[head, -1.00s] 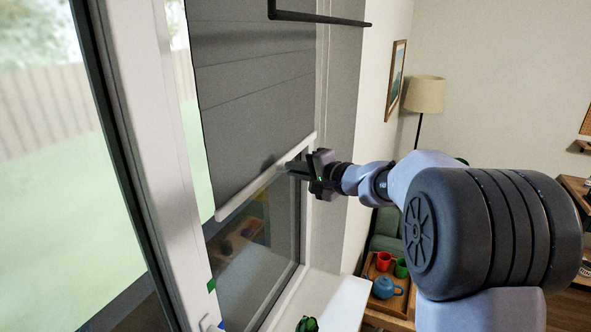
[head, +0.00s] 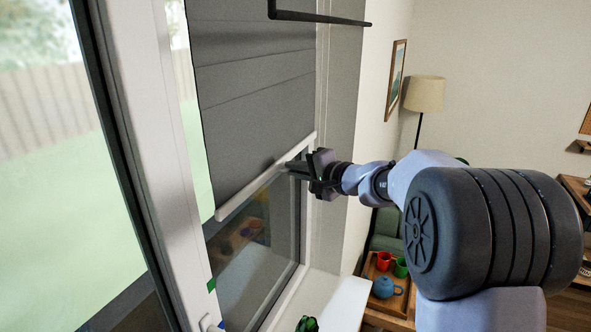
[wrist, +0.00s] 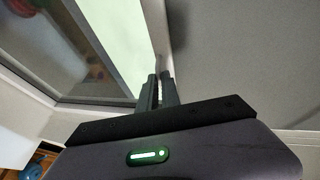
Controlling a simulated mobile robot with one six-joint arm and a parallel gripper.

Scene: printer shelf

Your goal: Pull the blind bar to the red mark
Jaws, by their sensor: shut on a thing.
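The dark grey blind (head: 255,100) hangs over the upper part of the window. Its pale blind bar (head: 245,195) runs along the lower edge, slanting in the picture. My gripper (head: 291,166) is shut on the bar near its right part. In the wrist view the fingers of my gripper (wrist: 158,86) are close together at the bar (wrist: 158,40). A green mark (head: 211,285) and a blue mark (head: 221,327) are on the window frame, below the bar's left end. I see no red mark.
The window sill (head: 325,300) is below, with a small green object (head: 307,324) on it. A black rod (head: 320,17) is above the arm. A wooden tray (head: 402,304) with a red mug, a green mug and a blue teapot (head: 385,287) is to the right.

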